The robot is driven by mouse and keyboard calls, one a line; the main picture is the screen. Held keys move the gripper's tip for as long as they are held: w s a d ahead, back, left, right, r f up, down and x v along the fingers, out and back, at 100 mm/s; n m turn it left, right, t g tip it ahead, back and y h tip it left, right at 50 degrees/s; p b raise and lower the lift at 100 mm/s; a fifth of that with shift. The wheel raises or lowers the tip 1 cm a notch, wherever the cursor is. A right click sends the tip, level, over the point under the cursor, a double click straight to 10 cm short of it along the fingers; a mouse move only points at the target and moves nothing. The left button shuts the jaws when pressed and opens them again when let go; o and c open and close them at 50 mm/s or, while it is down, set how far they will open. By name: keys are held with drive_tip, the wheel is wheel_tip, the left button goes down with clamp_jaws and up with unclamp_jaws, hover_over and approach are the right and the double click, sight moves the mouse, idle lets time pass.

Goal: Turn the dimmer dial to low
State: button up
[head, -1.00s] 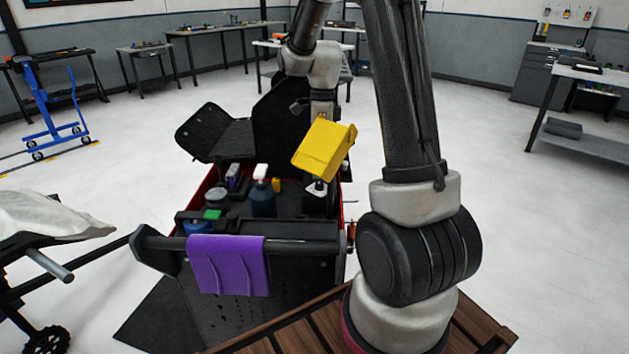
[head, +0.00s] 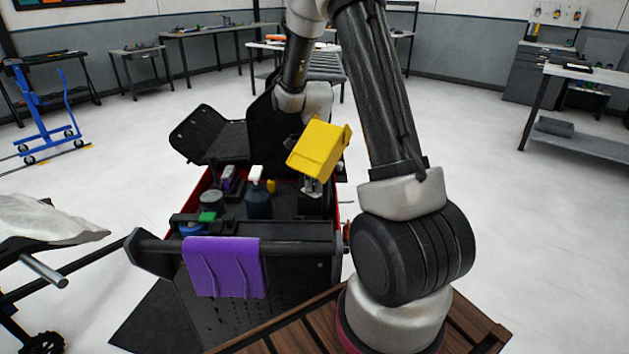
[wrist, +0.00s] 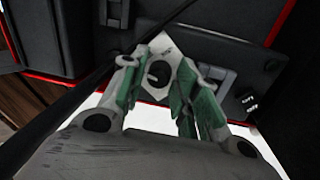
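The dimmer dial (wrist: 158,73) shows in the wrist view as a small dark round knob with a pale mark, on a white square plate (wrist: 163,44) turned cornerwise. My gripper (wrist: 156,72) has green-padded fingers that stand apart on both sides of the dial. The dial lies between the fingertips in the picture; I cannot tell whether they touch it. In the head view my arm reaches over the black and red cart, and the yellow box hides part of its end.
The cart carries a yellow box (head: 318,148), a dark bottle with a white top (head: 257,197) and other small items. A purple cloth (head: 222,268) hangs on its front bar. In the wrist view a grey switch plate (wrist: 216,75) sits right of the dial. Open floor lies right.

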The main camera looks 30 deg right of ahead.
clamp_jaws()
drive_tip(key=shift+n, duration=0.3)
drive_tip(key=n, duration=0.3)
drive_tip(key=shift+n+h, duration=0.4)
drive_tip(key=shift+n, duration=1.4)
drive_tip(key=shift+a, duration=0.1)
drive_tip(key=shift+o, duration=1)
unclamp_jaws()
